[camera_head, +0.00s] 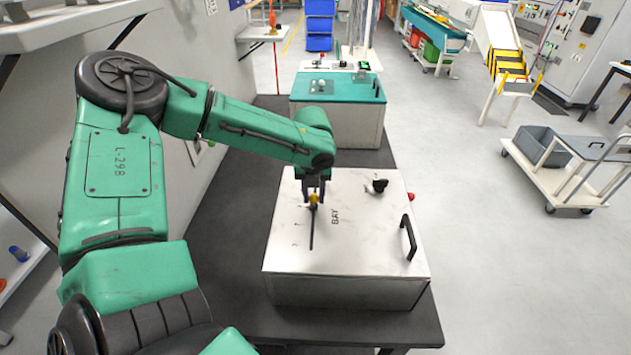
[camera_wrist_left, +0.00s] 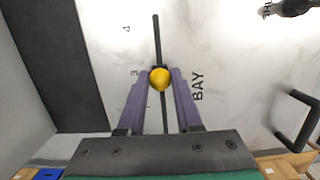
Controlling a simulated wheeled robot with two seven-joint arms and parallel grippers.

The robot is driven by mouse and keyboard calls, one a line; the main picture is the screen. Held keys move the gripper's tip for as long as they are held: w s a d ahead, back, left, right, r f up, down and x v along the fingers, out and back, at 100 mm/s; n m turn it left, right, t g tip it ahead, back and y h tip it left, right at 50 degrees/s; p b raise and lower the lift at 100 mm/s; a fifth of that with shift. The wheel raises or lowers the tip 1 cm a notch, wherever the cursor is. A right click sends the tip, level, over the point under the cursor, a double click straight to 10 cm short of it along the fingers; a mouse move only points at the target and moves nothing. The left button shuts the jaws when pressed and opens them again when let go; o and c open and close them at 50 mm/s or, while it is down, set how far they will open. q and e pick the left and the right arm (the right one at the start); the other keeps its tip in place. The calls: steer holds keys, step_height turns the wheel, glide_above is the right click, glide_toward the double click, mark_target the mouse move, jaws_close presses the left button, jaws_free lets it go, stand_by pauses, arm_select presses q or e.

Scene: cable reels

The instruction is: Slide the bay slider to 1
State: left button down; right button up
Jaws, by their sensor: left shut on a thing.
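The bay slider is a yellow knob (camera_head: 314,198) in a thin dark slot (camera_head: 311,236) on the pale top of a box (camera_head: 350,255), left of the word BAY. In the left wrist view the yellow knob (camera_wrist_left: 160,78) sits between my left gripper's fingers (camera_wrist_left: 160,88), and the slot runs above and below it. My left gripper (camera_head: 314,190) is shut on the knob. A 3 shows just left of the knob and a 4 farther up the slot. Two marks nearer me in the head view are too small to read. My right gripper is out of view.
The box top also carries a black knob (camera_head: 379,185) and a black handle (camera_head: 408,238), with a red button (camera_head: 411,197) at its right side. The box stands on a dark bench (camera_head: 230,225) beside a wall. A teal-topped box (camera_head: 337,88) stands behind.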

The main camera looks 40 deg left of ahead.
arm_select(q)
steer(key=c, duration=1.6)
jaws_free()
steer(key=s+d+p, duration=0.1)
steer(key=s+d, duration=0.1)
steer(key=s+d+p, duration=0.1)
steer(key=s+d, duration=0.2)
steer(key=s+d+p, duration=0.1)
steer(key=s+d, duration=0.2)
steer(key=shift+d+r, duration=0.1)
steer(key=shift+r, duration=0.25)
steer(key=shift+c, duration=2.2)
jaws_free()
steer(key=shift+d, duration=0.15)
steer(key=shift+o, duration=0.6)
steer(key=shift+w, duration=0.15)
steer(key=shift+p, duration=0.3)
